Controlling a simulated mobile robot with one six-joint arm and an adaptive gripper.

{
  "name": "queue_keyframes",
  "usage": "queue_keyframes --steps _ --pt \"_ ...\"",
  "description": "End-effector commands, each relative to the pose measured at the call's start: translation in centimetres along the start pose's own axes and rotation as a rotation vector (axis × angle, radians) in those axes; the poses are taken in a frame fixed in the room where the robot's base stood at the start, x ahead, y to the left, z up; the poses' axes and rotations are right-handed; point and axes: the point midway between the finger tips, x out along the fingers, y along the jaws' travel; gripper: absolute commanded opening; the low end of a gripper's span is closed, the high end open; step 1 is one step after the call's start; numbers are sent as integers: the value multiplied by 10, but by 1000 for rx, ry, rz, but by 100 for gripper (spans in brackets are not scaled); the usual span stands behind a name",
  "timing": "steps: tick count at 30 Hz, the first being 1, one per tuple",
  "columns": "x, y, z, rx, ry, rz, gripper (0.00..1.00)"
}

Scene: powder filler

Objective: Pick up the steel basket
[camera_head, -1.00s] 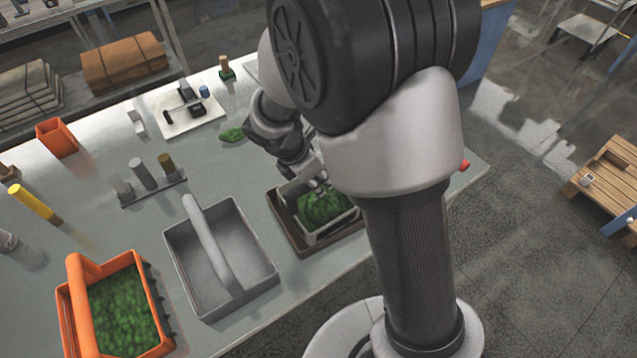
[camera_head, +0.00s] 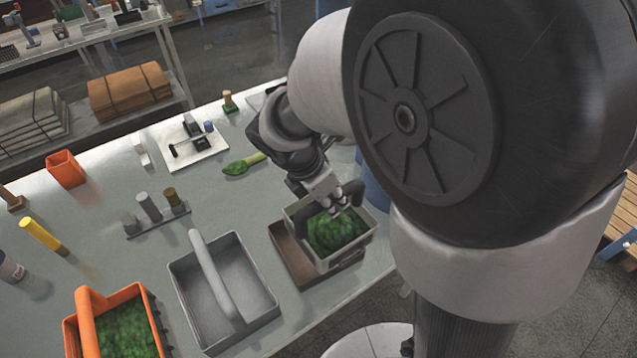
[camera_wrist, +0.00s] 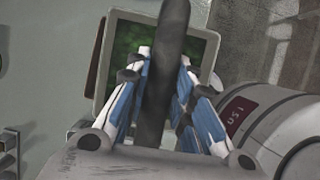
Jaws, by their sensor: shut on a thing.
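The steel basket (camera_head: 352,252) is a light grey open box filled with green leafy matter. It is tilted slightly and appears raised above a brown tray (camera_head: 288,246). My gripper (camera_head: 336,203) reaches down over the basket from above. In the wrist view my gripper (camera_wrist: 160,78) is shut on the basket's dark handle (camera_wrist: 172,35), with a finger on each side. The basket's rim (camera_wrist: 108,45) and the green contents show below the handle. The fingers hide part of the handle and the contents.
An empty grey tote (camera_head: 243,275) stands left of the brown tray. An orange tote (camera_head: 152,318) with green contents is at front left. A green vegetable (camera_head: 240,165) lies behind. A grey cylinder (camera_wrist: 270,125) with a red label is close right in the wrist view.

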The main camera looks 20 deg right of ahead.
Motion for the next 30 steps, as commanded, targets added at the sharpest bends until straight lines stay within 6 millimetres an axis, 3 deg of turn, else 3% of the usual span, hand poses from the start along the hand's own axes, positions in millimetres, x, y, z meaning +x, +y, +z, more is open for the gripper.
queue_keyframes --steps 6,12,21,30 --pt "-2 -61 1 1 -1 1 0" --pt "-1 -108 1 2 -1 4 0" --pt "1 -129 0 0 -1 3 0" --pt "0 -132 0 -1 -1 2 0"
